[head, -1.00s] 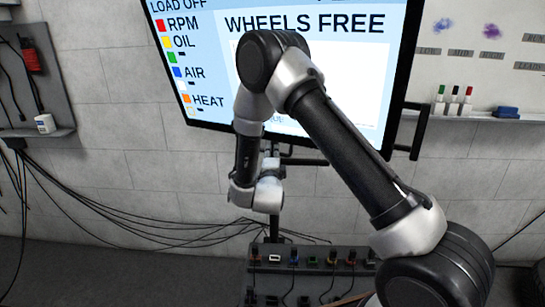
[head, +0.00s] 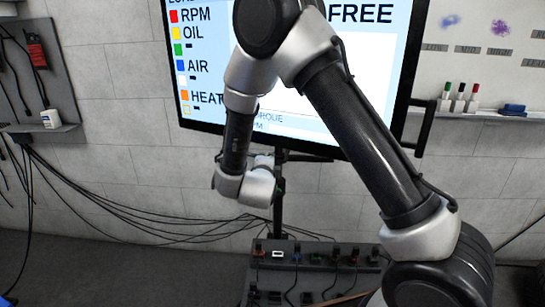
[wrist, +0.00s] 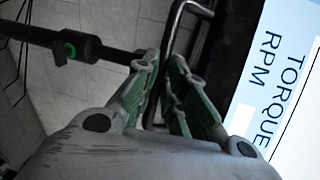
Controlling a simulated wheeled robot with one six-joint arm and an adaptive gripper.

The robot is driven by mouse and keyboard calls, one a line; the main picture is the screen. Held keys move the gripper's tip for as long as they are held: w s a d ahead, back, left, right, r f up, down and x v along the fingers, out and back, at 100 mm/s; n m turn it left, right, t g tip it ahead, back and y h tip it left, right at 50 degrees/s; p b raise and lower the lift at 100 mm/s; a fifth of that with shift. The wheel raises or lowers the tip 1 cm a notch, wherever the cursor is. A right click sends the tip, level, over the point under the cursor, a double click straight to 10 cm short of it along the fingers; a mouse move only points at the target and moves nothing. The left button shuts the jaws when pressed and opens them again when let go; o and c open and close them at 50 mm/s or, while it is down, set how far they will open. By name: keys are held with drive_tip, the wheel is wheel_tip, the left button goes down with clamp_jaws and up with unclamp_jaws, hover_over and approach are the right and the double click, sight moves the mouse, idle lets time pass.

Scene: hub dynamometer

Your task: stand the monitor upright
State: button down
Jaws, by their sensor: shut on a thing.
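The monitor (head: 191,85) is a large black-framed screen on a dark stand pole (head: 279,205). Its top is out of view and my arm covers much of its middle. Its left edge is nearly vertical in the head view, and its bottom edge slopes down to the right. In the wrist view its lit screen (wrist: 285,75) shows "TORQUE RPM" at the right. My gripper (wrist: 163,68) has its green-padded fingers closed around a grey bent bar (wrist: 178,25) beside the monitor's lower frame. In the head view my wrist is below the screen and hides most of the fingers.
A black side handle (head: 426,125) sticks out at the monitor's right. A box with several coloured connectors (head: 316,255) stands below. Cables (head: 130,225) hang along the wall at left. A whiteboard ledge (head: 480,117) with markers is at right, a shelf (head: 40,128) at left.

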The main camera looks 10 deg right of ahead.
drive_tip(key=shift+s+a, duration=0.1)
drive_tip(key=shift+s, duration=0.05)
drive_tip(key=c, duration=1.5)
unclamp_jaws()
drive_tip(key=v, duration=1.2)
drive_tip(key=shift+r, duration=0.1)
